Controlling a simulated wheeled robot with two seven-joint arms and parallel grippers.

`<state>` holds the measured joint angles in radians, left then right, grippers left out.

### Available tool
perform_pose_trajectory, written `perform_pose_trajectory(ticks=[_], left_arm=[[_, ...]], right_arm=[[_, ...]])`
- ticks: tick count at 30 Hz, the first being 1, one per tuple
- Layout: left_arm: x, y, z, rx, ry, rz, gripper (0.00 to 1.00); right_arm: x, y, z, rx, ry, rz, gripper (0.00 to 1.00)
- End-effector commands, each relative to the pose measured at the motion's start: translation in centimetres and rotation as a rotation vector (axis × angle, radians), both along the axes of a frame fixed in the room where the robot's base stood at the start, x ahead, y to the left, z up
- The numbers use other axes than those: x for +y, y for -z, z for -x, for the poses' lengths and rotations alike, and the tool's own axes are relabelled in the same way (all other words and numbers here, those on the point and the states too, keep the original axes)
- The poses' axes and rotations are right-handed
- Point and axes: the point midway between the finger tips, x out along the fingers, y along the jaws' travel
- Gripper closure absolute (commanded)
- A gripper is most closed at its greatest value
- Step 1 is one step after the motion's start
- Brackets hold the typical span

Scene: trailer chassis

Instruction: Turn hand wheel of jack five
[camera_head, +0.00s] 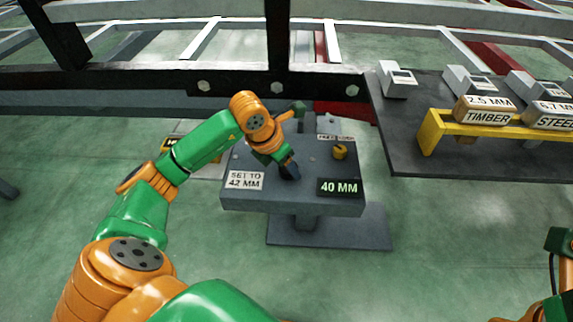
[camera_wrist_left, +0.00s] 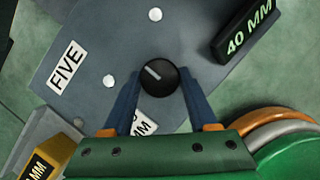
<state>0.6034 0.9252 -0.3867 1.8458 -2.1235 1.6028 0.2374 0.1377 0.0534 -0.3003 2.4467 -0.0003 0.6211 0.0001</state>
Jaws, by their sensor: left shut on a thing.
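Jack five is a grey box-topped stand (camera_head: 300,205) with a "SET TO 42 MM" card (camera_head: 244,180) and a black display reading "40 MM" (camera_head: 339,187). Its "FIVE" label (camera_wrist_left: 67,68) and the same display (camera_wrist_left: 240,30) show in the left wrist view. The hand wheel is a round black knob (camera_wrist_left: 160,78) with a pale line pointing up-left. My left gripper (camera_wrist_left: 158,88) is shut on the knob, one finger on each side. In the head view my left gripper (camera_head: 288,168) reaches down onto the jack top and hides most of the knob.
The dark chassis beam (camera_head: 150,80) runs behind. A dark bench (camera_head: 400,125) at right carries a yellow rack (camera_head: 432,125) with "TIMBER" (camera_head: 486,112) and "STEEL" blocks. The green floor in front is clear.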

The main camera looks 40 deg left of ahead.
Motion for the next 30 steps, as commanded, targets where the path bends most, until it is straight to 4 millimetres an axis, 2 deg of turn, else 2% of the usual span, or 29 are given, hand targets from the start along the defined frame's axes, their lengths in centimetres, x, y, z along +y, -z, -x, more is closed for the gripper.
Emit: perform_pose_trajectory(ticks=[11, 30], left_arm=[[0.1, -0.1, 0.0, 0.002, 0.072, -0.001, 0.97], [0.4, -0.2, -0.3, 0.001, 0.632, 0.002, 0.96]], right_arm=[[0.0, -0.2, 0.1, -0.002, -0.001, -0.003, 0.50], [-0.3, 1.0, -1.1, 0.109, -0.005, -0.008, 0.50]])
